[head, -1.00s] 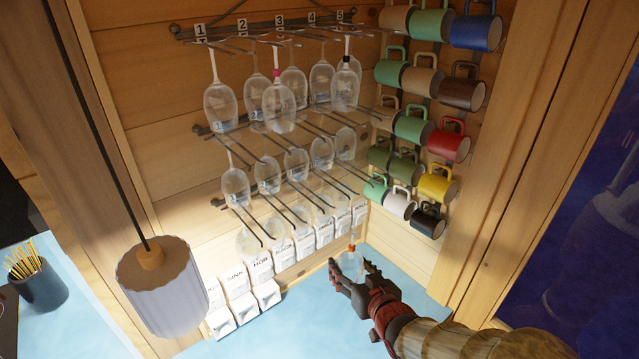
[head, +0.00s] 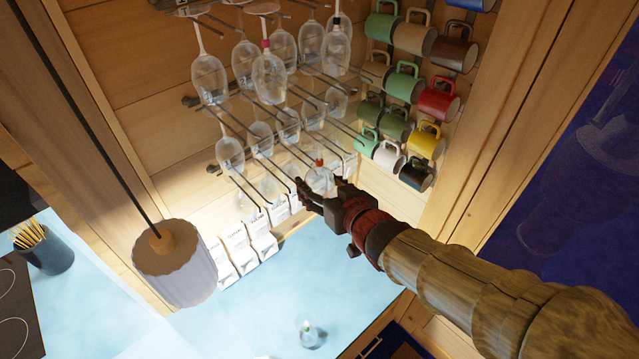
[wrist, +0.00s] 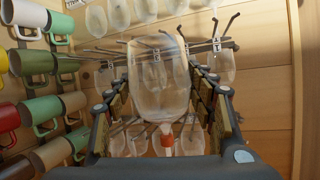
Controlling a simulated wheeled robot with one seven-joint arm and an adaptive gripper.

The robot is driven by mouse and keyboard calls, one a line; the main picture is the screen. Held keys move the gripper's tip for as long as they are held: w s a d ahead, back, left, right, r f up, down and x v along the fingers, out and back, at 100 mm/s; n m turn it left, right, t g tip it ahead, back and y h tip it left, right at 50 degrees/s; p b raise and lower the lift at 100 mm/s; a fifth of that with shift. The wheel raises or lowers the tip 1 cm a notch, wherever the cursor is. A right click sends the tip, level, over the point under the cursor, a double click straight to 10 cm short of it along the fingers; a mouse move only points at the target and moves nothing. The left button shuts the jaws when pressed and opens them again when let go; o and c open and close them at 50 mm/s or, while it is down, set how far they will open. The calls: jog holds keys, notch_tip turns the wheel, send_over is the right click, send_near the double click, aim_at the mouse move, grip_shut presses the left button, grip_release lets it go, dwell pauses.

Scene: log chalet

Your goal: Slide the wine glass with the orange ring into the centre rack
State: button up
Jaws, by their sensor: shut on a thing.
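My gripper (head: 320,188) is shut on the wine glass with the orange ring (head: 319,180). The glass is bowl down in the head view, with the orange ring above the bowl. In the wrist view its clear bowl (wrist: 158,85) sits between the two fingers, and the orange ring (wrist: 167,133) shows at the stem; the foot is hard to make out. The racks are dark metal rails in tiers on the wooden wall. The middle-tier rails (head: 232,128) hold several hanging glasses. My gripper is in front of the lower rails (head: 245,187), towards their right end; I cannot tell the gap.
Glasses with a pink ring (head: 267,75) and a black ring (head: 336,48) hang in the upper tier. Mugs (head: 403,83) hang close on the right. White packets (head: 262,240) line the wall below. Another glass (head: 310,334) is on the blue counter. A pendant lamp (head: 177,265) hangs at left.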

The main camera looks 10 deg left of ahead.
jog(key=shift+a, duration=0.1)
jog(key=shift+w+a+f+b, duration=0.1)
jog(key=shift+w+a+b, duration=1.6)
jog(key=shift+a, duration=0.25)
jog(key=shift+w+a+f+b, duration=0.1)
jog(key=shift+w+a+b, duration=1.6)
jog(key=shift+a, duration=0.2)
jog(key=shift+w+a+b, duration=1.6)
jog(key=shift+a+b, duration=0.15)
jog(key=shift+a, duration=0.2)
jog(key=o, duration=1)
jog(key=shift+c, duration=0.2)
jog(key=shift+o, duration=0.2)
jog(key=shift+p+v, duration=0.55)
jog(key=shift+v, duration=1.25)
